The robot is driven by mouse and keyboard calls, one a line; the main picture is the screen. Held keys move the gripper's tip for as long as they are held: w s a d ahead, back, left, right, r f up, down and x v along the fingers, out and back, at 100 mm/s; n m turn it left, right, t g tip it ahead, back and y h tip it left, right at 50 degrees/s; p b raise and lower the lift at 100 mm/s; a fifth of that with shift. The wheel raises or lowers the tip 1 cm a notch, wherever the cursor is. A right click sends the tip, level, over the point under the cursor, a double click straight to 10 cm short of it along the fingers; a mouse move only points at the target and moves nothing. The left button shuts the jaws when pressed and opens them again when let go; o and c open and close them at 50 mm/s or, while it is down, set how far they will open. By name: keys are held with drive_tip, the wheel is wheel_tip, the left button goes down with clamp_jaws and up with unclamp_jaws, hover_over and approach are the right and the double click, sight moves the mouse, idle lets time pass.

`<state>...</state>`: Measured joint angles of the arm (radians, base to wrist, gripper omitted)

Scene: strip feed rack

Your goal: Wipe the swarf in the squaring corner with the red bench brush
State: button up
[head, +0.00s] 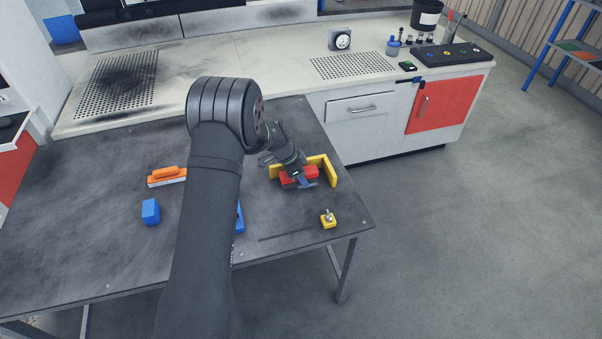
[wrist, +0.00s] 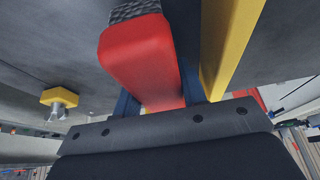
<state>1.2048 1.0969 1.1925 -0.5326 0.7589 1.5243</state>
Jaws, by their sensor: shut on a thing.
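The red bench brush (head: 299,177) is at the yellow squaring corner (head: 330,172) on the dark table. In the wrist view the red brush (wrist: 140,55) fills the middle, with a grey, bristle-like patch at its top end. My gripper (head: 303,180) is shut on the brush, with blue fingers on both sides of it in the wrist view (wrist: 158,100). A yellow wall of the corner (wrist: 228,40) runs close beside the brush on the right there. Swarf cannot be made out; the brush and gripper cover much of the corner.
A yellow block with a metal knob (head: 328,220) sits near the table's right front edge. An orange-handled tool (head: 167,177) and a blue block (head: 151,212) lie at left. A blue piece (head: 240,218) is partly hidden by my arm. The front left of the table (head: 70,250) is clear.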

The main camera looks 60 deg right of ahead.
sight(319, 181)
drive_tip(key=shift+f, duration=0.55)
idle(0.4)
drive_tip(key=shift+s+d+f, duration=0.15)
drive_tip(key=shift+s+d, duration=1.6)
drive_tip(key=shift+s, duration=0.25)
drive_tip(key=c, duration=0.4)
drive_tip(key=shift+s+d, duration=0.3)
drive_tip(key=shift+s, duration=0.1)
drive_tip(key=shift+w+a, duration=1.3)
drive_tip(key=shift+w, duration=0.05)
drive_tip(key=shift+w+a, duration=0.15)
drive_tip(key=shift+w, duration=0.3)
drive_tip(key=shift+s+d, duration=1.4)
drive_tip(key=shift+d, duration=0.1)
drive_tip(key=shift+s+d, duration=0.7)
drive_tip(key=shift+s, duration=0.25)
